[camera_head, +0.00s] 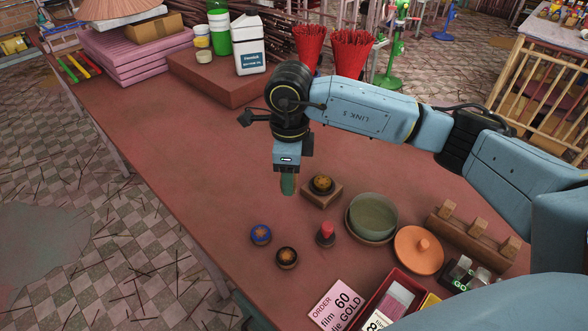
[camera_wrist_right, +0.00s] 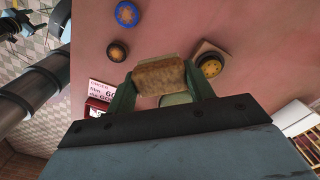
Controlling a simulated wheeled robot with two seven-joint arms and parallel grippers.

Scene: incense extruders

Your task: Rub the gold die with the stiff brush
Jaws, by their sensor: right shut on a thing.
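My right gripper (camera_head: 288,185) hangs over the table, just left of and above the die on the wooden block. In the wrist view, its green fingers (camera_wrist_right: 155,92) are shut on a tan, rough-textured block, which looks like the stiff brush (camera_wrist_right: 160,77). The brush cannot be made out in the head view. The gold die (camera_head: 322,183), dark with a yellow-gold face, sits on a small wooden block (camera_head: 318,200). It also shows in the wrist view (camera_wrist_right: 210,64), right of the brush and apart from it. My left gripper is not in view.
A blue die (camera_head: 261,235) and a dark die with a copper face (camera_head: 286,257) lie in front. A red-topped stamp (camera_head: 326,232), a green bowl (camera_head: 374,215), an orange lid (camera_head: 418,250) and an order card (camera_head: 336,305) are nearby.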

